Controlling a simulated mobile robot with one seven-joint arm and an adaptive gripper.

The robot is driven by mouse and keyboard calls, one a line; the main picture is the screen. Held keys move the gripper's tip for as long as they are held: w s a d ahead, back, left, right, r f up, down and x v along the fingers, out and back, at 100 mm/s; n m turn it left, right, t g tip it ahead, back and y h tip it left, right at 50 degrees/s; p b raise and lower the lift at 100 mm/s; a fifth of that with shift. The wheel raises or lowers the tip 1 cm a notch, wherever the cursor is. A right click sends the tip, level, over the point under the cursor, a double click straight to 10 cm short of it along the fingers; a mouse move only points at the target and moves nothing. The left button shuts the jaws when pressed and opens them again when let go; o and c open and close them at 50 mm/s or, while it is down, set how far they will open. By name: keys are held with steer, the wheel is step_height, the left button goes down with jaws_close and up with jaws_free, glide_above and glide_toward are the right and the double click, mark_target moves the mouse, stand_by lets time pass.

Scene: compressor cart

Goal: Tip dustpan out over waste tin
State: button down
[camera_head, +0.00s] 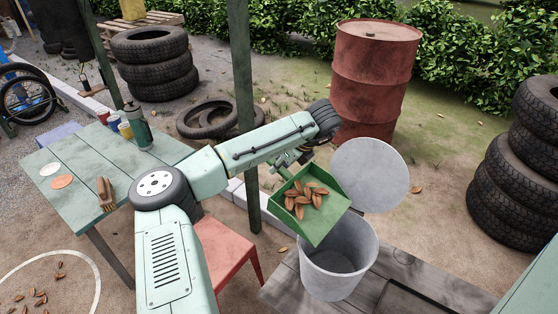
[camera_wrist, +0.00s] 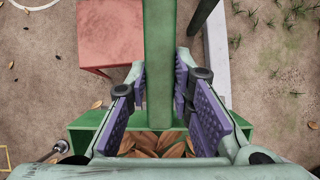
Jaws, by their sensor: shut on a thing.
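The green dustpan (camera_head: 325,217) holds several brown leaf-like pieces (camera_head: 303,198). It is tilted, with its front edge over the near-left part of the open waste tin (camera_head: 340,265). The pieces lie in the pan. The tin's round grey lid (camera_head: 370,176) stands raised behind its mouth. My gripper (camera_wrist: 160,95) is shut on the dustpan's green handle (camera_wrist: 158,50), with the purple pads on either side of it. The pan also shows in the wrist view (camera_wrist: 85,135), where my gripper body partly hides it and the pieces (camera_wrist: 155,143).
A red stool (camera_head: 228,248) stands left of the tin, and a green post (camera_head: 245,110) rises behind my arm. A green table (camera_head: 75,185) with a brush (camera_head: 105,194) and bottles is at left. A rusty drum (camera_head: 372,75) and stacked tyres (camera_head: 515,175) stand behind and right.

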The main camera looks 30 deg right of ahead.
steer(key=shift+s+d+r+t+y+p, duration=0.15)
steer(key=shift+s+d+r+t, duration=0.1)
steer(key=shift+s+r+t, duration=0.45)
steer(key=shift+s+d+r+t+y+p, duration=0.1)
steer(key=shift+s+d+r+t+y, duration=0.2)
steer(key=shift+s+r, duration=0.35)
steer(key=shift+s+d+r+t+y+p, duration=0.15)
steer(key=shift+s+r+t, duration=0.4)
steer(key=shift+r, duration=0.3)
steer(key=s+d+r+t, duration=0.1)
steer(key=s+r+t, duration=0.2)
steer(key=s+r, duration=0.1)
steer(key=shift+s+d+y, duration=0.25)
steer(key=shift+s+y, duration=0.05)
steer(key=shift+y, duration=0.1)
steer(key=shift+r, duration=0.1)
